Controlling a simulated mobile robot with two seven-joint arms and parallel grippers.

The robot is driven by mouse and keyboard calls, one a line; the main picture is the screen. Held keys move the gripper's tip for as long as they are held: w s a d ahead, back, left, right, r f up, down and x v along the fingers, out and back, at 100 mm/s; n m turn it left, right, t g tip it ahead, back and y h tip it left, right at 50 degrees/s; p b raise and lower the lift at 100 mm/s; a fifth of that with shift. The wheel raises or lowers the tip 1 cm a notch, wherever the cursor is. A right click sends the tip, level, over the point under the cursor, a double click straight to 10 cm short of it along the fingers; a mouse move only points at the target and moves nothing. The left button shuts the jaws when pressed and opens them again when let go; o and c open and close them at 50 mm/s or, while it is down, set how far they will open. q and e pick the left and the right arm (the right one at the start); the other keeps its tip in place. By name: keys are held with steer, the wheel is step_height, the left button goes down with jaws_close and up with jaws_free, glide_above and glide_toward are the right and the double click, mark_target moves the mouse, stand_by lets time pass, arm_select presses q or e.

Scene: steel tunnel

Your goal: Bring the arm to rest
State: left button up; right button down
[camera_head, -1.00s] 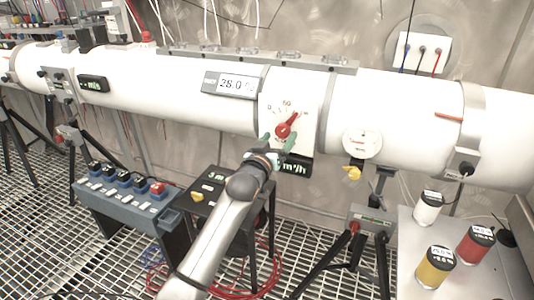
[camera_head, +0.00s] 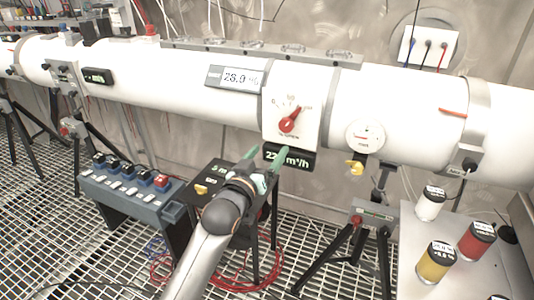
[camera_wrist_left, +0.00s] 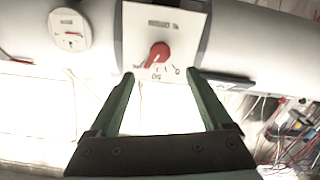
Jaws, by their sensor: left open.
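My left gripper (camera_head: 262,160) is open and empty, with green fingers apart, below and to the left of the red dial knob. My left arm comes up from the bottom of the head view. The red knob (camera_head: 289,122) sits on a white dial plate on the pipe, its pointer towards the upper right. In the left wrist view the gripper's fingers (camera_wrist_left: 160,88) point towards the plate, and the red knob (camera_wrist_left: 158,54) shows between and beyond their tips, untouched. My right gripper is not in view.
A white pipe (camera_head: 180,75) runs across the scene. A blue switch box (camera_head: 130,198) and a dark box stand low at the left of my arm. A tripod (camera_head: 358,240) is at the right. A table (camera_head: 415,265) at the right holds white, yellow and red canisters.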

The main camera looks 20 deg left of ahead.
arm_select(q)
steer(key=shift+f, duration=0.1)
steer(key=s+d+f+m+g+h+p, duration=0.15)
steer(key=s+f+g+p, duration=0.4)
steer(key=s+f, duration=0.8)
steer(key=s+d+f+m+g+p, duration=0.1)
steer(key=s+f+p, duration=0.1)
steer(key=s+f, duration=0.3)
steer(key=s+d+f+m+g+p, duration=0.1)
steer(key=s+f, duration=0.4)
steer(key=s, duration=0.7)
steer(key=shift+d+f+m+g+p, duration=0.35)
steer(key=shift+g+p, duration=0.3)
stand_by(3.4)
